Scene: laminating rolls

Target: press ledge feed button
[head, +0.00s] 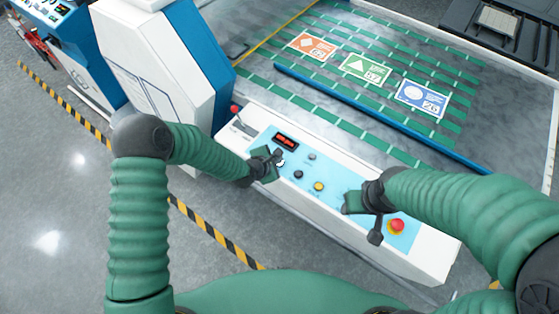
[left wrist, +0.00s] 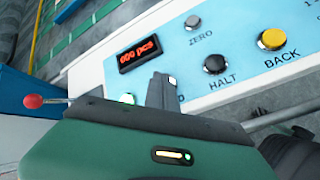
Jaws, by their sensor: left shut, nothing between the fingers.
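The control panel (head: 345,192) is a light blue face on a white ledge. My left gripper (head: 278,155) is shut and empty, with its fingertips over the panel's left part, right by a small pale lit button (head: 281,162). In the left wrist view the shut fingers (left wrist: 161,88) stand in front of the panel. Beside them a greenish-white lit button (left wrist: 127,98) shows partly, and only a final "D" of its label is readable. Whether the fingertips touch it cannot be told. My right gripper (head: 376,236) hangs over the panel's right part, near the red button.
The panel also carries a red display (left wrist: 146,54) reading "600 pcs", a ZERO button (left wrist: 193,22), a black HALT button (left wrist: 215,64), a yellow BACK button (left wrist: 271,39) and a red mushroom button (head: 397,226). A red-knobbed lever (head: 235,110) stands at the left end.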

